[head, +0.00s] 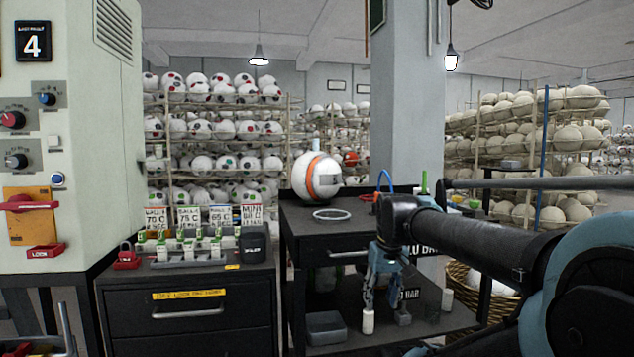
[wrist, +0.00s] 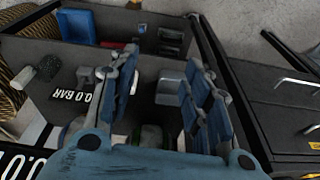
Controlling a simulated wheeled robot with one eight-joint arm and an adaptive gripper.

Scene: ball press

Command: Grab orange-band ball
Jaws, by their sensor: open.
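The orange-band ball (head: 316,177) is white with an orange stripe and a small grey patch. It sits on the top of a black cart (head: 352,222), toward its back left. My gripper (head: 384,298) points down in front of the cart's right part, lower than the ball and to its right, and is apart from it. Its blue fingers are spread and empty. In the wrist view my gripper (wrist: 162,95) shows both fingers apart over the cart's lower shelf (wrist: 75,100); the ball does not show there.
A white ring (head: 332,214) lies on the cart top in front of the ball. A black drawer cabinet (head: 190,300) with small bottles stands at left, beside a cream machine (head: 75,150). A pillar (head: 405,110) rises behind the cart. A grey bin (head: 326,327) sits low on the cart.

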